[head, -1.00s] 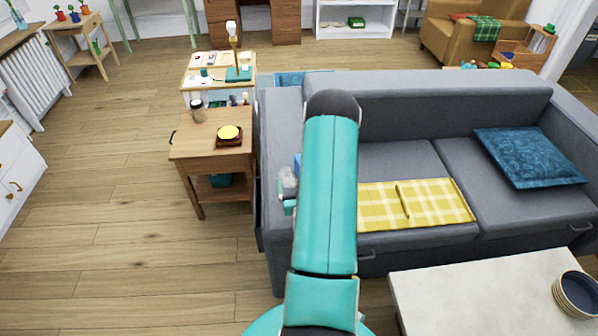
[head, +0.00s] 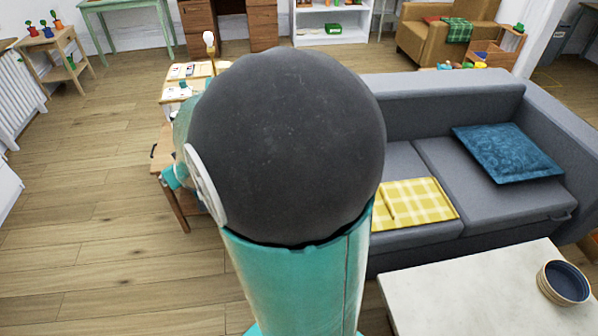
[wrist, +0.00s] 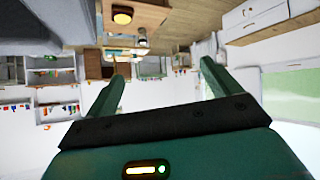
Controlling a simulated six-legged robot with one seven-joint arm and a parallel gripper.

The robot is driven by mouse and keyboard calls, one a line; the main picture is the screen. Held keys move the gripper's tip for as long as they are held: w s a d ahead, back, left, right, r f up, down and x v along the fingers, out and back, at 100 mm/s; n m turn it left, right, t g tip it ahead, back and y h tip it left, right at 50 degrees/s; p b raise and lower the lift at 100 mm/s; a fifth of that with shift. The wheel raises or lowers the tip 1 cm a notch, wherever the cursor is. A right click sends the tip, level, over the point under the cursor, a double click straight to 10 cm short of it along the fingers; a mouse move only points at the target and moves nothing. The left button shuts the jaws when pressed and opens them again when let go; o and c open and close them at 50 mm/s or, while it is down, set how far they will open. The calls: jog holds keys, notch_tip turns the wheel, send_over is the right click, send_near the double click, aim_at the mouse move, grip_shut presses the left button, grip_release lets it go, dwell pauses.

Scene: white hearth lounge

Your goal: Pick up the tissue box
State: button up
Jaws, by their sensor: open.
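I cannot make out a tissue box in either view. In the head view the large dark joint of my arm covers the middle, hiding most of the side table and the left end of the sofa. My gripper (wrist: 163,66) shows in the wrist view with its two teal fingers apart and nothing between them. The wrist picture looks upside down. A wooden side table (wrist: 150,17) with a round yellow-topped item (wrist: 122,15) and a small jar (wrist: 142,39) appears at its top, beyond the fingertips.
The grey sofa (head: 450,100) holds a blue cushion (head: 505,153) and a yellow checked cloth (head: 425,200). A white table (head: 460,290) with stacked bowls (head: 564,283) stands at the front right. The wooden floor (head: 90,200) on the left is clear.

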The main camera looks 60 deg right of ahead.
jog(key=s+a+r+n+g+y, duration=0.1)
jog(key=s+a+r+g+y, duration=0.1)
jog(key=s+a+r, duration=0.8)
jog(key=w+d+f+t+h, duration=0.15)
jog(key=d+f, duration=0.35)
jog(key=d, duration=0.5)
jog(key=w+d+f+m+h, duration=0.1)
jog(key=w+d+f, duration=0.2)
jog(key=d+f, duration=0.5)
jog(key=w+d+f+t+h, duration=0.1)
jog(key=w+d+f+h, duration=0.15)
jog(key=d, duration=0.85)
jog(key=s+d+f+m+t+h, duration=0.2)
jog(key=s+d+f, duration=0.4)
jog(key=s+f, duration=0.35)
jog(key=s+d+f+m+t+h, duration=0.1)
jog(key=s+d+f+m+t, duration=0.15)
jog(key=s+d+f, duration=0.55)
jog(key=x, duration=0.4)
jog(key=a+f+x, duration=0.1)
jog(key=x, duration=0.2)
jog(key=w+x, duration=0.1)
jog(key=x, duration=0.3)
jog(key=shift+w+f, duration=0.2)
jog(key=shift+f, duration=0.1)
jog(key=c, duration=1.4)
